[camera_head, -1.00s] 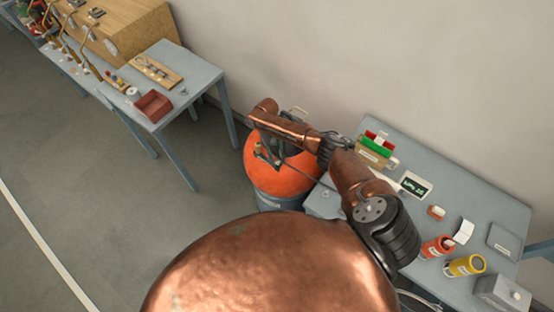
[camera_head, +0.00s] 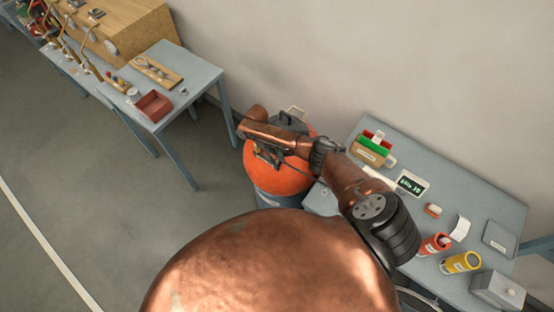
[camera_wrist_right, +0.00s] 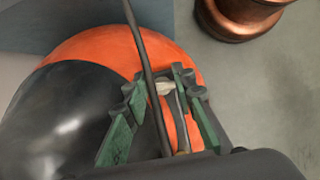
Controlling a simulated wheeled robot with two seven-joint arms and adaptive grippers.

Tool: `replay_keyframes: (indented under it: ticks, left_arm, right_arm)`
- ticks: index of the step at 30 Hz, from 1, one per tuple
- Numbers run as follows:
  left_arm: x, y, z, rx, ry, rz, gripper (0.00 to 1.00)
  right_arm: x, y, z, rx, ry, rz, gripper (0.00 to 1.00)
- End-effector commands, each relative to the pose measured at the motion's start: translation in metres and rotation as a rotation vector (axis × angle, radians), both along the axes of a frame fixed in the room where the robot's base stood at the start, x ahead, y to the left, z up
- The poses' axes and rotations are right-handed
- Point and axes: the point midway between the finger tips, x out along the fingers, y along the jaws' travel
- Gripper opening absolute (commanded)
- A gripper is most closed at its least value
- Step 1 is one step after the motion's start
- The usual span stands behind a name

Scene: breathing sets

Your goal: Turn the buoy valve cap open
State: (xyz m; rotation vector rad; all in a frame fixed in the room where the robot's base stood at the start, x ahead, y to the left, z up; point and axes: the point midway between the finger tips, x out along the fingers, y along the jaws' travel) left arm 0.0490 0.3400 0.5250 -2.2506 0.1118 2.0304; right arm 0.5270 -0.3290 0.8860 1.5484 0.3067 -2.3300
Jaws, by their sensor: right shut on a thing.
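The orange buoy (camera_head: 285,178) stands on a grey base between the two tables. It also fills much of the right wrist view (camera_wrist_right: 100,45). My right gripper (camera_head: 266,158) is over the buoy's near left side, partly under my own arm. In the right wrist view my right gripper (camera_wrist_right: 160,95) has its green fingers on both sides of a small pale valve cap (camera_wrist_right: 164,87) and is shut on it. A dark cable crosses in front of the fingers and hides part of the grip. My left gripper does not show in either view.
The right table (camera_head: 440,200) holds a green and red box, a small display (camera_head: 411,183), a red can (camera_head: 434,244), a yellow can (camera_head: 460,262) and a grey box. The left table (camera_head: 190,80) holds a red tray (camera_head: 154,105). The floor between is clear.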

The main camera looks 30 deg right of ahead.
Motion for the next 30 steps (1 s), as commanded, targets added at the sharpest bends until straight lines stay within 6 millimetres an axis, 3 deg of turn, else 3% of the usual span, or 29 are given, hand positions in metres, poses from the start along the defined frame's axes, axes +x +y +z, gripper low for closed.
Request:
replay_keyframes:
  ticks: [10,11,18,30]
  left_arm:
    - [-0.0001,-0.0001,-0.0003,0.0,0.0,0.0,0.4]
    - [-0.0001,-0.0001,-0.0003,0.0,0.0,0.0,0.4]
    - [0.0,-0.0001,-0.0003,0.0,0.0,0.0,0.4]
    - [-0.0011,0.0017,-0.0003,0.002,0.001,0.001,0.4]
  right_arm:
    - [0.0049,0.0039,0.0007,0.007,-0.014,0.006,0.0]
    - [0.0051,0.0039,0.0008,0.007,-0.014,0.006,0.26]
    - [0.0045,0.0032,0.0006,0.008,-0.014,0.004,0.42]
    - [0.0063,0.0024,0.0066,0.005,-0.014,0.001,0.42]
